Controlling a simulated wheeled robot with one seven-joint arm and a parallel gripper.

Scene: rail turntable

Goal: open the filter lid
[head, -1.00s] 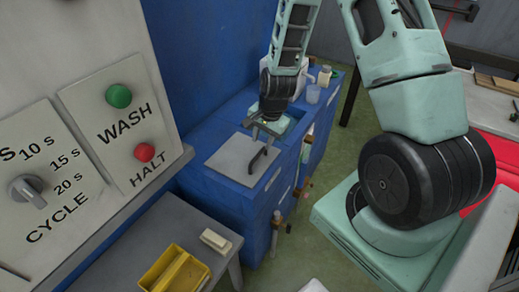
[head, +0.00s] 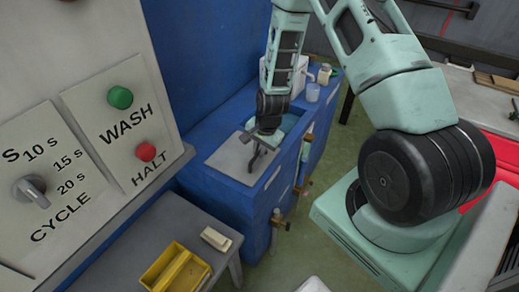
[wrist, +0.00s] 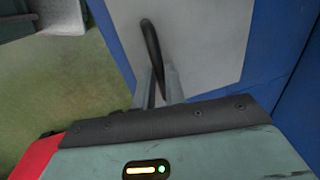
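The filter lid (head: 228,159) is a flat grey plate lying on the blue cabinet, with a dark arched handle (head: 256,162) standing on it. The plate also shows in the wrist view (wrist: 205,50). There the handle (wrist: 151,40) rises towards me and passes between the two fingers. My gripper (head: 260,145) points down at the handle from above; its fingers (wrist: 158,85) stand apart, one on each side of the bar. A small gap seems to show beside the bar, so I see no firm hold. The lid looks flat and closed. The fingertips partly hide the handle's near end.
The wall panel with green (head: 120,97) and red (head: 146,152) buttons stands at the left. A yellow tray (head: 176,270) and a pale block (head: 215,239) are on the grey bench below. An open basin lies behind the lid. Valve handles (head: 277,217) stick out from the cabinet front.

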